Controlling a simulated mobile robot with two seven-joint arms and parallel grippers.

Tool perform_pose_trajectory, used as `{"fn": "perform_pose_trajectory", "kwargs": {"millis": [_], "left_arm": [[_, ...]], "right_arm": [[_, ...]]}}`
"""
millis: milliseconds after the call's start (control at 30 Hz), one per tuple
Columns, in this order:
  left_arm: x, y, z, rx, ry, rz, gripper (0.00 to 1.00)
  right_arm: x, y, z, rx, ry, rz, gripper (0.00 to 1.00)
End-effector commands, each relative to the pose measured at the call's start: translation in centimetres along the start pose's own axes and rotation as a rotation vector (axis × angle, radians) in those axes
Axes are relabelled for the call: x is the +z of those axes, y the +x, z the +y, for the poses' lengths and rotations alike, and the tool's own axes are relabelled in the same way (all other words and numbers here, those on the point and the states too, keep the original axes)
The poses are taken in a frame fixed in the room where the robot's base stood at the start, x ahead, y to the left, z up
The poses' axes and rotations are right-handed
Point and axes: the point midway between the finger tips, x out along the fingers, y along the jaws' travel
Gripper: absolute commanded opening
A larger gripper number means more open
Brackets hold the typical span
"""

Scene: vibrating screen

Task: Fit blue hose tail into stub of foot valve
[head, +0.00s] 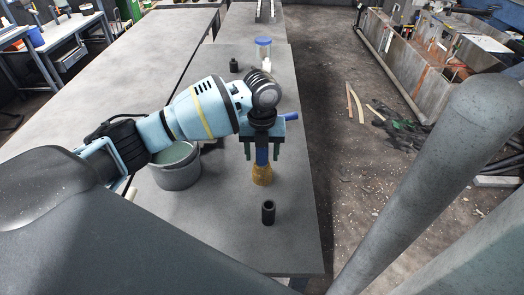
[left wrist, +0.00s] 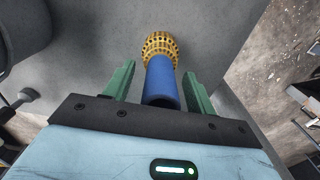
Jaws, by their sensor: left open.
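A blue tube (head: 262,156), which looks like the hose tail, stands upright above a yellow-brown perforated strainer (head: 262,175), which looks like the foot valve, on the grey table. In the left wrist view the blue tube (left wrist: 162,82) runs to the yellow strainer (left wrist: 160,46), its near end showing a dark opening. I cannot tell how deep the two fit, and no separate stub shows. My left gripper (head: 262,152) is over the tube, its green fingers (left wrist: 158,85) open on either side with gaps. My right gripper is not in view.
A black hollow cylinder (head: 268,212) stands in front of the strainer. A grey bucket (head: 177,172) stands left, under my left arm. A blue-lidded jar (head: 263,48) and a small black part (head: 234,66) are farther back. A blue rod-like end (head: 291,116) shows beside the gripper. The table's right edge is close.

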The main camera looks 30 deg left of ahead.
Motion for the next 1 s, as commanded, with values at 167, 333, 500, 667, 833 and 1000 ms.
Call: {"fn": "perform_pose_trajectory", "kwargs": {"millis": [167,333,500,667,833,1000], "left_arm": [[0.0,-0.1,0.0,-0.001,0.000,-0.001,0.56],[0.1,-2.1,-0.1,-0.002,0.000,-0.003,0.56],[0.1,-4.9,-0.1,-0.002,0.001,-0.002,0.56],[0.1,-6.9,0.0,-0.002,0.000,-0.002,0.56],[0.0,-7.8,0.0,-0.001,0.000,0.000,0.56],[0.0,-7.8,0.0,0.000,0.000,0.000,0.56]], "right_arm": [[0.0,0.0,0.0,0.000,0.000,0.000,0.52],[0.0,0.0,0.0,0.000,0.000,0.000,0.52],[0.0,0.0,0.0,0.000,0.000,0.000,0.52],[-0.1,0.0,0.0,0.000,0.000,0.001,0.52],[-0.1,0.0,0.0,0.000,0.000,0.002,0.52],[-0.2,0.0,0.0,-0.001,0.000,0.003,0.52]]}}
